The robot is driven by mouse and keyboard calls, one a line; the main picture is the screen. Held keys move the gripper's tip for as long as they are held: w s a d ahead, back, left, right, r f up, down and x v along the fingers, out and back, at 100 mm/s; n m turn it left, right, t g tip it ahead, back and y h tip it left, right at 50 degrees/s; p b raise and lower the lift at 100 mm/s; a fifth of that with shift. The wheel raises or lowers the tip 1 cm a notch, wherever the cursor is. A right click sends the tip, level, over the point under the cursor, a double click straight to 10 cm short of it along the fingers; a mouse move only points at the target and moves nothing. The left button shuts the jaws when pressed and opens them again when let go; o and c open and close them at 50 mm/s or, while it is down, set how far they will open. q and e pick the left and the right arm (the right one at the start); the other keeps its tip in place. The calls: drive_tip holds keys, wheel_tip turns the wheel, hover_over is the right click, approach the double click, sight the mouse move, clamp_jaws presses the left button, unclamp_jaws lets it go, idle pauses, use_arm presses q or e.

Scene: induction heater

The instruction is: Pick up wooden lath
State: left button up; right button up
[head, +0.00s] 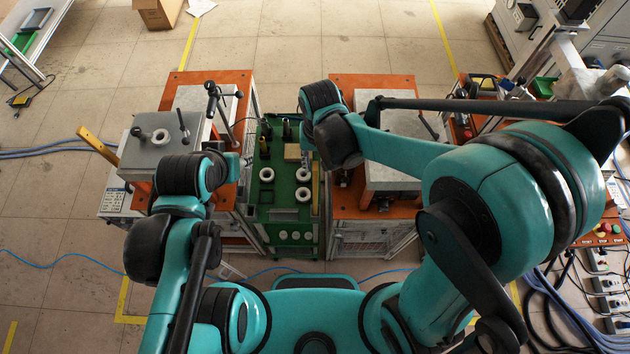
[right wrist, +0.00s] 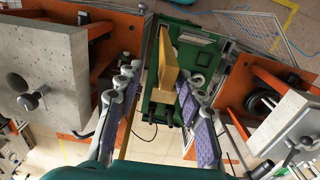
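A yellow-brown wooden lath (right wrist: 171,62) shows in the right wrist view above the green tray (right wrist: 205,60), with its wider wooden end toward the bottom of the picture. In the head view a pale wooden piece (head: 292,152) shows at the tray, beside my right wrist. My right gripper (right wrist: 158,80) is open, its purple-padded fingers on either side of the lath with gaps visible. Its fingers are mostly hidden behind my wrist in the head view. My left gripper (head: 222,155) is near the left orange table, its fingers too hidden to judge.
White rings (head: 267,175) sit in the green tray between two orange-topped tables (head: 243,78). Concrete blocks with handles, such as the left one (head: 150,150), stand on both sides. Another yellow lath (head: 97,146) sticks out at far left. Cables lie on the floor.

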sight(315, 179)
drive_tip(key=f, duration=0.5)
drive_tip(key=s+f, duration=0.1)
drive_tip(key=f, duration=0.1)
drive_tip(key=shift+a+f, duration=0.3)
drive_tip(key=shift+a, duration=0.1)
clamp_jaws()
